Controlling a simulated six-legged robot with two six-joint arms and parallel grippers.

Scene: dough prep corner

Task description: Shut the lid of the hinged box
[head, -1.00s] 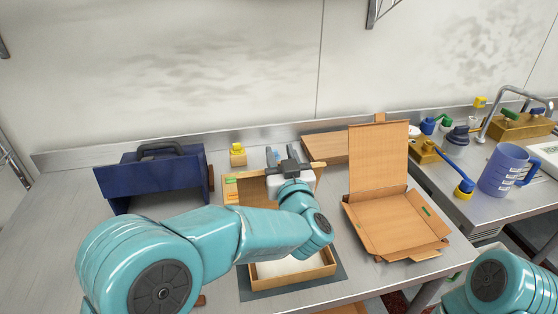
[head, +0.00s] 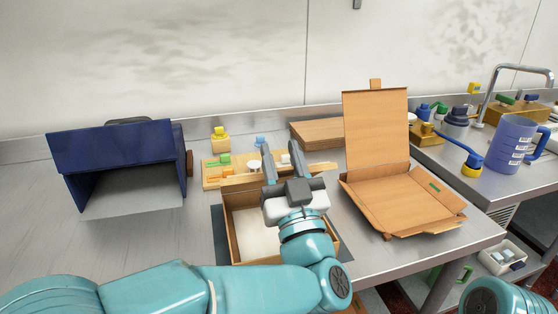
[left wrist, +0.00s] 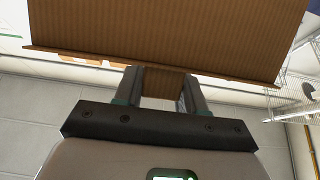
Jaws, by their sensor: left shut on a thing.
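The hinged box (head: 233,248) stands in the middle of the worktop, an open wooden-brown tray with a pale inside. Its brown lid (head: 240,188) is raised at the back of the box, partly hidden by my gripper. My left gripper (head: 282,150) is over the box at the lid, its fingers pointing away from me. In the left wrist view the ribbed brown lid (left wrist: 165,35) fills the top, and my left gripper (left wrist: 162,86) is shut on a narrow tab at its edge. My right gripper is out of view; only part of that arm shows at bottom right.
An open cardboard box (head: 400,200) with its lid upright stands close on the right. A dark blue box (head: 115,150) stands on the left. Behind are a board with small coloured blocks (head: 210,172) and a wooden slab (head: 318,133). A blue jug (head: 510,145) is far right.

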